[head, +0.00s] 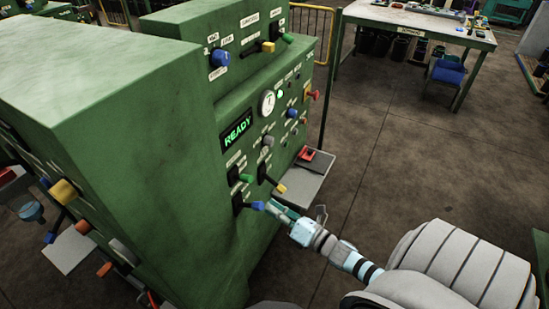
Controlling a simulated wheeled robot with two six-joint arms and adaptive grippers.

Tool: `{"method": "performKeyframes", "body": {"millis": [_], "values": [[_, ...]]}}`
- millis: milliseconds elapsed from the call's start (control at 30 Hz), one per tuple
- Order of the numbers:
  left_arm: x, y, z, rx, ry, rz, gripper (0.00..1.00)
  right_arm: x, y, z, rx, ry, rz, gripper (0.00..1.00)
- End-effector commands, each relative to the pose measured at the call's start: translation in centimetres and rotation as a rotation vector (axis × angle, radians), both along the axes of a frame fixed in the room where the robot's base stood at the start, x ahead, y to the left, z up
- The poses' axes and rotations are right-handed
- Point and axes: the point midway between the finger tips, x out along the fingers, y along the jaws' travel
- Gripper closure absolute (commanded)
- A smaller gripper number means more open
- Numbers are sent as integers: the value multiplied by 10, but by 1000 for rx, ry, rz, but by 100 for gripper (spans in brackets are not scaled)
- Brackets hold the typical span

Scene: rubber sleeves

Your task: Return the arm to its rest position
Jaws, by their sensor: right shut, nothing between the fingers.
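My right arm comes in from the lower right. Its right gripper (279,211) is shut and empty beside the front of the green machine (226,160). The fingertips are close to a lever with a blue sleeve (252,206), low on the panel. I cannot tell whether they touch it. Just above are a lever with a green sleeve (241,178) and one with a yellow sleeve (276,184). My left gripper is not in view.
A grey shelf (308,184) with a red item juts from the machine just beyond my gripper. The panel has a lit READY display (237,130) and several knobs. A workbench (420,28) stands at the back right. The floor between is clear.

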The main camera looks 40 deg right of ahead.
Motion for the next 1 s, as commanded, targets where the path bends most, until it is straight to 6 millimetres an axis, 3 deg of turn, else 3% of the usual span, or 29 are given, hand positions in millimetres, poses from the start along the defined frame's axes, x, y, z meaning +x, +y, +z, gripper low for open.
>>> {"method": "performKeyframes", "body": {"millis": [367,467,533,567,600,667,700,767,800,900,1000], "values": [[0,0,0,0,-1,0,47,-1,-1,0,2,1,-2,100],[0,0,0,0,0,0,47,-1,-3,-3,88,31,-10,100],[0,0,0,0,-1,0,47,-1,-12,-20,268,126,-56,100],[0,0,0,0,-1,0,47,-5,-21,-36,381,197,-101,100],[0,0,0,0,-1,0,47,-14,-36,-67,565,309,-199,100],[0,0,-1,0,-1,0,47,-41,-52,-122,853,464,-389,100],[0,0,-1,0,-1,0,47,-67,-58,-159,1041,549,-540,100],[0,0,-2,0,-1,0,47,-114,-60,-212,1290,642,-784,100],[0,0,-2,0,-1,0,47,-148,-56,-243,1430,681,-951,100],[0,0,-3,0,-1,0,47,-237,-31,-301,1678,725,-1354,100],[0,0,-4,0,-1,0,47,-311,5,-331,1765,750,-1647,100]]}}
